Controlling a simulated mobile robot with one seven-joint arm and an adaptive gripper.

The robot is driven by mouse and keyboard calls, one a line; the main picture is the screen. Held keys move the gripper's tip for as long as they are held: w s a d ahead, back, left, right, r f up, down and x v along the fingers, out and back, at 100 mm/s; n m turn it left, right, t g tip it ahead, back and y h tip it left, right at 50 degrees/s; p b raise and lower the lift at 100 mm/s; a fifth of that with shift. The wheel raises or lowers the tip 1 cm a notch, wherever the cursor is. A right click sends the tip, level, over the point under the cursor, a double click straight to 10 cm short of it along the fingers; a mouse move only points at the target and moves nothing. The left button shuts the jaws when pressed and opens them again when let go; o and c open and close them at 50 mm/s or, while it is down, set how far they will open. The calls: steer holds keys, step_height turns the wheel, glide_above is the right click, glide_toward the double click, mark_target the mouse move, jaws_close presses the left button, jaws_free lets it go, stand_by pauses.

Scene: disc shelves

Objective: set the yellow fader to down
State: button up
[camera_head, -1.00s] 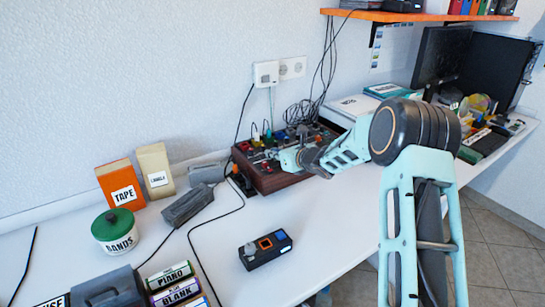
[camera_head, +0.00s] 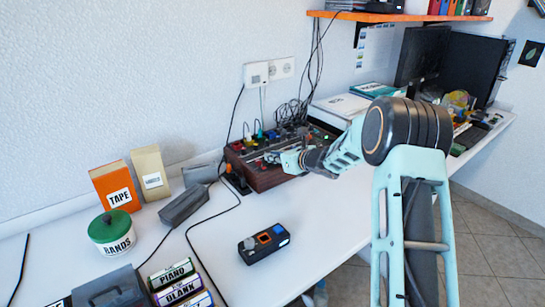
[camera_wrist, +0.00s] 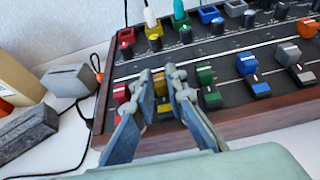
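The yellow fader (camera_wrist: 160,85) is on the dark panel of the wooden-sided mixer (camera_wrist: 230,128), between a red fader (camera_wrist: 121,93) and a green fader (camera_wrist: 205,75). My gripper (camera_wrist: 160,74) reaches over the mixer's front edge. Its two fingers stand on either side of the yellow cap, which fills the narrow gap between the tips, and they look shut on it. A yellow block (camera_wrist: 165,111) shows nearer the front edge, between the fingers. In the head view my gripper (camera_head: 277,157) is at the mixer (camera_head: 262,178), and the yellow fader cannot be made out.
Blue (camera_wrist: 246,64) and grey (camera_wrist: 287,55) faders stand to the right. Knobs and coloured sockets line the back of the panel. A grey block (camera_wrist: 70,80) and cables lie left of the mixer. A small black device (camera_head: 264,244) lies in front of it on the white table.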

steer(key=o, duration=0.4)
steer(key=shift+c, duration=0.2)
steer(key=v, duration=1.2)
